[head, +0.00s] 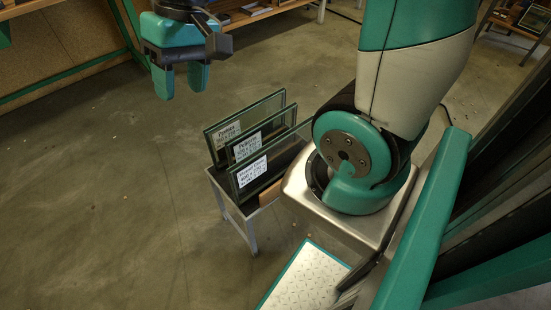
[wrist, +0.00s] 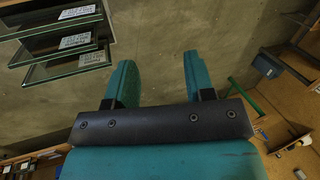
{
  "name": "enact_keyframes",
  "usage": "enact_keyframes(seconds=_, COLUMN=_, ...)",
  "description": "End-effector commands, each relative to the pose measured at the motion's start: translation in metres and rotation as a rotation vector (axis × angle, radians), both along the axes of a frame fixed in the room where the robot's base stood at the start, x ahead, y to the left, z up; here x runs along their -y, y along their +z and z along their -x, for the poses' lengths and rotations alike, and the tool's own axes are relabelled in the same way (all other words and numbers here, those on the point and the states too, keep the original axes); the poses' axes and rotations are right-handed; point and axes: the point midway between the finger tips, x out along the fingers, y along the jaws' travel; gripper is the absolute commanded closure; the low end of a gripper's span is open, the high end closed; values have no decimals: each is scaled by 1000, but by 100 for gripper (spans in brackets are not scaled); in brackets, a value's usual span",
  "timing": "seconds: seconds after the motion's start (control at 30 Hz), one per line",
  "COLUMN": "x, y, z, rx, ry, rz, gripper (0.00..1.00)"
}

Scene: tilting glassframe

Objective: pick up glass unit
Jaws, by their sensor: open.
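Several framed glass units stand upright in a row on a small stand in the head view: a rear one (head: 222,131), a middle one (head: 240,150) and a front one (head: 245,176), each with a white label. They also show at the upper left of the wrist view, where one pane (wrist: 60,68) lies nearest my gripper. My gripper (head: 182,80) is at the upper left of the head view, up and to the left of the glass units and apart from them. Its two teal fingers also show in the wrist view (wrist: 157,75), spread with nothing between them.
The grey stand (head: 242,222) under the glass stands close to my base. Shelves (head: 250,12) run along the back, with a green-framed partition (head: 70,45) at the left. A blue bin (wrist: 268,65) shows at the right of the wrist view. Open concrete floor lies left of the stand.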

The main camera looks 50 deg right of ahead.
Motion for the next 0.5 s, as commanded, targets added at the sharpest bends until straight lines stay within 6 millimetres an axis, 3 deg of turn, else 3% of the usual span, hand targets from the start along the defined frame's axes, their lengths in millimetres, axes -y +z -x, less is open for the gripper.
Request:
enact_keyframes(seconds=0.03, x=39, y=-30, z=-22, rx=-69, ry=-199, rz=-3, gripper=51)
enact_keyframes(seconds=0.1, x=92, y=-60, z=-41, rx=-153, ry=-461, rz=-10, gripper=51)
enact_keyframes(seconds=0.2, x=168, y=-105, z=-49, rx=-270, ry=-818, rz=-34, gripper=51)
enact_keyframes(seconds=0.3, x=237, y=-148, z=-37, rx=-375, ry=-1128, rz=-64, gripper=51)
enact_keyframes(seconds=0.4, x=287, y=-184, z=-16, rx=-459, ry=-1366, rz=-97, gripper=51)
enact_keyframes(seconds=0.5, x=318, y=-208, z=3, rx=-516, ry=-1526, rz=-121, gripper=51)
